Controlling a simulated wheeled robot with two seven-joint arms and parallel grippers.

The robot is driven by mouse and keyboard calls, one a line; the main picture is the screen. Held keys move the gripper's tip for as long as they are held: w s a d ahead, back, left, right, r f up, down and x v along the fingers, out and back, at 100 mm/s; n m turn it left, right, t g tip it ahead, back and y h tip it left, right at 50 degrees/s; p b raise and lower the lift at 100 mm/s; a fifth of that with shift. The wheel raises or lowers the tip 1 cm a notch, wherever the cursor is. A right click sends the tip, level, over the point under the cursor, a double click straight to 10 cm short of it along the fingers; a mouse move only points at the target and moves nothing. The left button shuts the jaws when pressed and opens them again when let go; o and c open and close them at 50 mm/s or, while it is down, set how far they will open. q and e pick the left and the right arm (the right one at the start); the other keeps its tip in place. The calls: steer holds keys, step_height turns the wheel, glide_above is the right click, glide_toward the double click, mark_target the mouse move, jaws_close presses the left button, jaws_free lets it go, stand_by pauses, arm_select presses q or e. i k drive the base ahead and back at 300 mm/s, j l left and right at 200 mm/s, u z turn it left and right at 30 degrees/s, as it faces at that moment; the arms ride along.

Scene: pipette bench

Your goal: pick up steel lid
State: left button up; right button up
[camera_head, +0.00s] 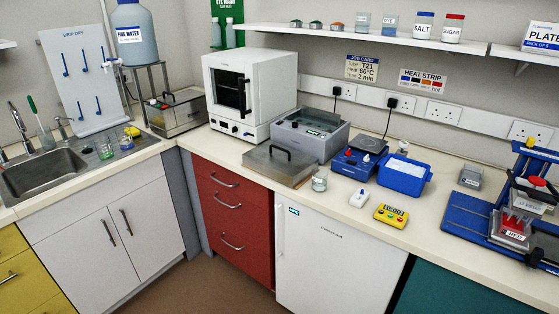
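A steel lid (270,170) with a black bar handle (266,152) lies flat on the white counter. It is in front of the grey water bath (310,133) and reaches close to the counter's front edge. A glass beaker (320,179) stands just right of the lid. A second steel box (176,112) with a dark handle stands in the corner by the sink. Neither of my grippers shows in the head view.
A white oven (250,92) stands behind and left of the lid. Right of the beaker are a white bottle (359,198), a yellow timer (391,215), a blue hotplate (358,165) and a blue tub (405,177). A shelf (350,36) runs above. Counter left of the lid is clear.

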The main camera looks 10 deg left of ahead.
mark_target(289, 167)
steer(key=i+l, duration=0.2)
steer(key=i, duration=0.2)
steer(key=i+l+u, duration=0.85)
